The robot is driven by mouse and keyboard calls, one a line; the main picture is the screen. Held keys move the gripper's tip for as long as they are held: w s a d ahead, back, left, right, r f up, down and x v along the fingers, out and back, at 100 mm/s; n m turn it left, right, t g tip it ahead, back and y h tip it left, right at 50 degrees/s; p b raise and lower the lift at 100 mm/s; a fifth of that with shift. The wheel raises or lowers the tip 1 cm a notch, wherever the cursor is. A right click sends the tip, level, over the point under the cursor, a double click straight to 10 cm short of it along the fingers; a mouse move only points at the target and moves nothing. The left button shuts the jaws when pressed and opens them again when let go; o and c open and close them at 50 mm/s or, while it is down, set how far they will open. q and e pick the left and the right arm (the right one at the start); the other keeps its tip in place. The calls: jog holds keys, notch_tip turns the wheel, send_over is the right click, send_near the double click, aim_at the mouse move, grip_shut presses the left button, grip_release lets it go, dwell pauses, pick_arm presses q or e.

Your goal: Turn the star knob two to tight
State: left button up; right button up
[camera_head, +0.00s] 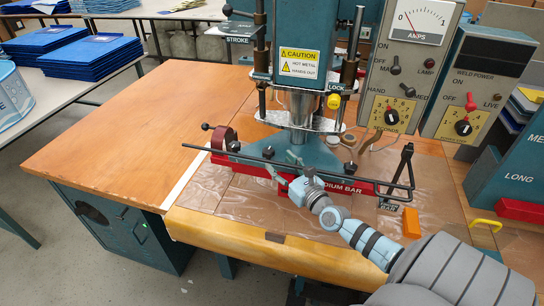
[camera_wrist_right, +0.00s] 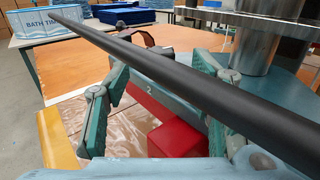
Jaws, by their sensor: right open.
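My right gripper (camera_head: 292,174) is open at the front of the press base, by the red "medium bar" strip (camera_head: 345,186). A mark "2" (camera_wrist_right: 149,90) shows on the blue-grey base front (camera_wrist_right: 165,85) between the fingers. A long black rod (camera_wrist_right: 200,80) crosses in front of the camera and over the fingers. Small dark knobs (camera_head: 268,152) sit on the base in the head view. I cannot tell which is star knob two. My left gripper is not in view.
The press column (camera_head: 300,103) with its caution sign rises behind the base. A control panel (camera_head: 405,65) hangs at the right. An orange block (camera_head: 411,223) lies front right. The wooden bench top (camera_head: 110,140) at left is clear.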

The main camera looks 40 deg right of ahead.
aim_at(271, 155)
jog(key=w, duration=0.1)
jog(key=w+b, duration=0.1)
jog(key=w, duration=0.2)
jog(key=shift+w+d+f, duration=0.2)
jog(key=shift+w+d, duration=0.1)
jog(key=shift+w+r, duration=0.1)
jog(key=shift+w, duration=0.3)
jog(key=c, duration=1.2)
